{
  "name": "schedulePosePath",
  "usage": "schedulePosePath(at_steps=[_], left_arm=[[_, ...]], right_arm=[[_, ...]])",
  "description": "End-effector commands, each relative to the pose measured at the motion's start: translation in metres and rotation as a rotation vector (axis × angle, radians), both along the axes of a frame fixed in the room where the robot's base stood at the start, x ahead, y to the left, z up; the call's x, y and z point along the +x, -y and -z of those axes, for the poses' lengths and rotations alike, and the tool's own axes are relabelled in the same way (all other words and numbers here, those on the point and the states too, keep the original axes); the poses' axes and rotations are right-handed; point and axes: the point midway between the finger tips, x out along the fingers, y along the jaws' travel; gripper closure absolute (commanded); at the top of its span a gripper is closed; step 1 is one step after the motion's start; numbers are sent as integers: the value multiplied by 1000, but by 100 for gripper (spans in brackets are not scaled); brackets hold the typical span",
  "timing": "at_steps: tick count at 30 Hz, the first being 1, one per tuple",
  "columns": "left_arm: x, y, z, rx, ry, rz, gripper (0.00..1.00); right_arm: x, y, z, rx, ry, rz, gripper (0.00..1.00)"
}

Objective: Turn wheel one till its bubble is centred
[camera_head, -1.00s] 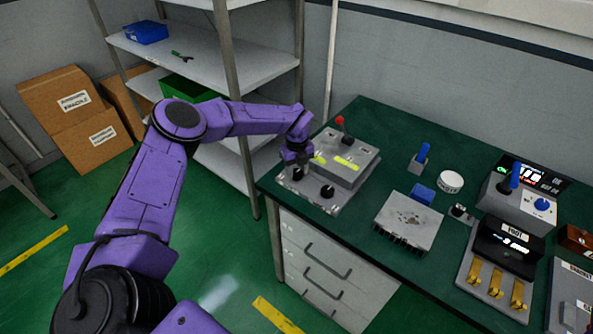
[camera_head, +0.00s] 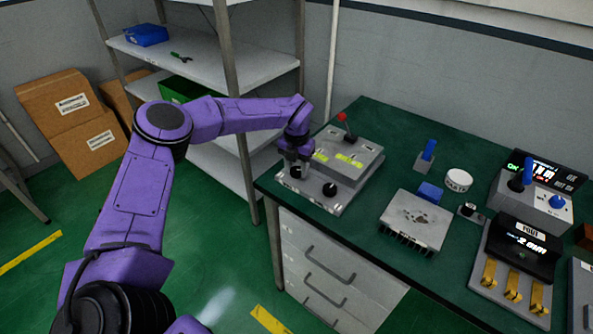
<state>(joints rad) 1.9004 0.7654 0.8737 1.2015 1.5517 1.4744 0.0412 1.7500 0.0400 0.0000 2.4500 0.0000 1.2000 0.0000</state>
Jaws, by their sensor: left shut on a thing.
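The grey levelling unit (camera_head: 313,198) stands at the left end of the green bench. It has two black wheels on its front plate: the left wheel (camera_head: 296,172) and the right wheel (camera_head: 330,190). Two yellow-green vials, left (camera_head: 321,157) and right (camera_head: 349,161), lie behind them; the bubbles are too small to make out. No wheel number is readable. My left gripper (camera_head: 296,168) points down and is shut on the left wheel, partly hiding it. The right wheel is free. My right gripper is out of view.
A red-tipped lever (camera_head: 343,119) stands at the unit's back. To the right are a finned grey box (camera_head: 414,220), a blue-handled lever (camera_head: 428,150), a white round tin (camera_head: 458,180) and panels with displays. Shelving (camera_head: 255,68) stands behind my left arm.

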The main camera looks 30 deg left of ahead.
Motion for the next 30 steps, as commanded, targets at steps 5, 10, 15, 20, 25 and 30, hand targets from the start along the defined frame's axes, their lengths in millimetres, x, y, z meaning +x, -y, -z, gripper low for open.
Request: schedulePosePath(at_steps=[5, 10, 15, 20, 25, 30], left_arm=[[0, 0, 1, 1, -1, 153, 87], [0, -1, 1, 1, -1, 275, 87], [0, -1, 1, 1, -2, 364, 87], [0, -1, 1, 1, -2, 417, 87], [0, -1, 1, 1, -2, 443, 87], [0, -1, 1, 0, -2, 450, 87]], right_arm=[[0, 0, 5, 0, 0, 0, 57], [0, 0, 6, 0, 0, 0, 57], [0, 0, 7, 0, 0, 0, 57], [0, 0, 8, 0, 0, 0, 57], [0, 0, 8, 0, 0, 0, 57], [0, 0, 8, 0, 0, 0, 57]])
